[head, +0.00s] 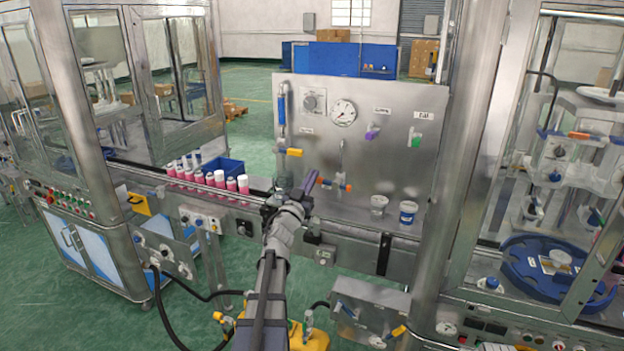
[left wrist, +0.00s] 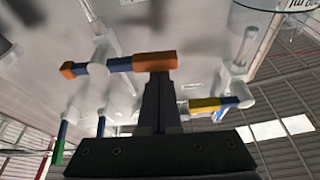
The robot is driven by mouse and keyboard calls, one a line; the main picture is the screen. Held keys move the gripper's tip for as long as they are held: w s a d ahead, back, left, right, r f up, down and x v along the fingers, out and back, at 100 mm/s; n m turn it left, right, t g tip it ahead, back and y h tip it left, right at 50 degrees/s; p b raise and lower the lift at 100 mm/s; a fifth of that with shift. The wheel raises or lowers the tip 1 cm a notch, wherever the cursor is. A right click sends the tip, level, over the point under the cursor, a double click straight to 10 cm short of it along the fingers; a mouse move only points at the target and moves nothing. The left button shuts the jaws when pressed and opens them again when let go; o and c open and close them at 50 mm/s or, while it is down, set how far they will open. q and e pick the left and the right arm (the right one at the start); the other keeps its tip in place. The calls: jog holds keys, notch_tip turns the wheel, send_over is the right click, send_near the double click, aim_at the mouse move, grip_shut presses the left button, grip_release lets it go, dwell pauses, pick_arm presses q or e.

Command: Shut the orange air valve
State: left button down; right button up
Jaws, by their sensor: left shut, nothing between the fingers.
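The orange air valve (head: 335,184) sits low on the steel panel, below a thin vertical pipe. Its blue-and-orange handle lies roughly level, crosswise to that pipe. In the left wrist view the orange handle end (left wrist: 155,61) is directly beyond my finger tips, with its blue stem and white body (left wrist: 97,68) to the left. My left gripper (head: 309,184) is shut and empty, its tips at the handle's left end in the head view. In the left wrist view the closed dark fingers (left wrist: 161,88) overlap that end; I cannot tell whether they touch. My right gripper is not in view.
A yellow-handled valve (head: 293,152) is up and left of the orange one; purple (head: 373,132) and green (head: 415,141) valves are to the right. A gauge (head: 343,113) is above.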

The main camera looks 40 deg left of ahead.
pick_arm(q)
jog(key=shift+s+f+n+y+b, duration=0.25)
jog(key=shift+f+n+y+b, duration=0.05)
jog(key=shift+f+n+b, duration=0.55)
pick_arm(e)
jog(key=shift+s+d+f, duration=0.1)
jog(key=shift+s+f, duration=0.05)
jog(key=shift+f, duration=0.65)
pick_arm(q)
jog(key=shift+r, duration=0.2)
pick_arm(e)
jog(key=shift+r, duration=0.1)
